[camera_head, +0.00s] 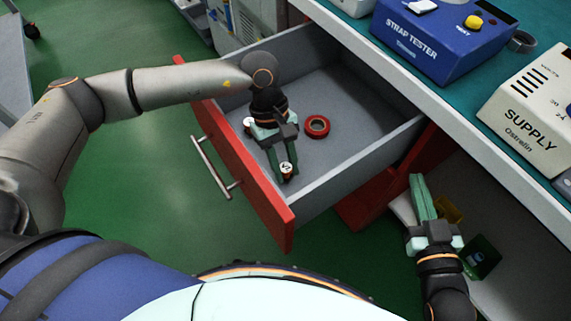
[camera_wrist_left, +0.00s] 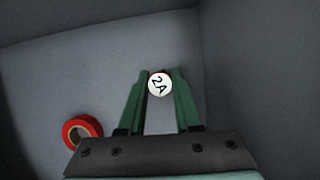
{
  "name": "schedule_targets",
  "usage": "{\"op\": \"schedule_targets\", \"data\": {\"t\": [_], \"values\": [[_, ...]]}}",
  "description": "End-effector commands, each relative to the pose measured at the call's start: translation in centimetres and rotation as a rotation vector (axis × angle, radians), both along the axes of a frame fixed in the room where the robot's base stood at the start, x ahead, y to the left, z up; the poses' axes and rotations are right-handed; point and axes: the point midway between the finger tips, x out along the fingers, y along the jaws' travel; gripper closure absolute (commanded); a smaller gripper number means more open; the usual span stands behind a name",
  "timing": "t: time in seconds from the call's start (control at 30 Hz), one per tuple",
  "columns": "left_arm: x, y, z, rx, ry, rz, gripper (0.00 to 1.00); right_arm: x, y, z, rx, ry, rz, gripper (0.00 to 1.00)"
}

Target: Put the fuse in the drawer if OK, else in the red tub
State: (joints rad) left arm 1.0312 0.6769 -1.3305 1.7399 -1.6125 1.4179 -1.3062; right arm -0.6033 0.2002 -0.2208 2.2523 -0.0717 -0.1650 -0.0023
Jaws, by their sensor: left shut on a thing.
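The fuse (camera_head: 287,168) is small, with a white round end and some red on its side. In the left wrist view the fuse (camera_wrist_left: 158,84) shows "2A" on its end. My left gripper (camera_head: 285,175) is shut on it between the green fingertips, above the open drawer (camera_head: 350,83). The drawer has a grey inside and a red front with a metal handle. My right gripper (camera_head: 421,184) is empty, its fingers close together, outside the drawer at the lower right. No red tub is in view.
A red tape roll (camera_head: 317,126) lies on the drawer floor. A small white-topped thing (camera_head: 249,123) shows behind my left gripper. A blue strap tester (camera_head: 430,45) and a white supply box (camera_head: 528,115) stand on the bench. The drawer's right part is clear.

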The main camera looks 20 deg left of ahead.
Motion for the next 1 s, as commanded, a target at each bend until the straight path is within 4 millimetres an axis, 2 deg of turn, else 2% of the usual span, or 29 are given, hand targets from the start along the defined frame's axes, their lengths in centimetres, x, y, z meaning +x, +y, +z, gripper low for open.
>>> {"op": "schedule_targets", "data": {"t": [0.33,0.37,0.63,0.67,1.0], "values": [[-0.01,-0.01,-0.8,0.0,0.0,0.0,1.0,-0.04,0.02,-0.85,0.002,0.001,0.0,1.0],[-0.01,-0.01,-0.77,0.0,0.0,0.0,0.66,-0.04,0.01,-0.82,0.002,0.001,0.0,1.0],[-0.01,0.0,-0.69,0.0,0.0,0.0,0.36,-0.04,0.02,-0.74,0.001,0.002,0.0,1.0],[-0.01,0.0,-0.69,0.0,0.0,0.0,0.33,-0.04,0.02,-0.74,0.001,0.002,0.0,1.0],[-0.01,0.01,-0.69,0.0,0.0,0.0,0.32,0.03,0.03,-0.29,0.002,-0.013,0.001,1.0]]}}
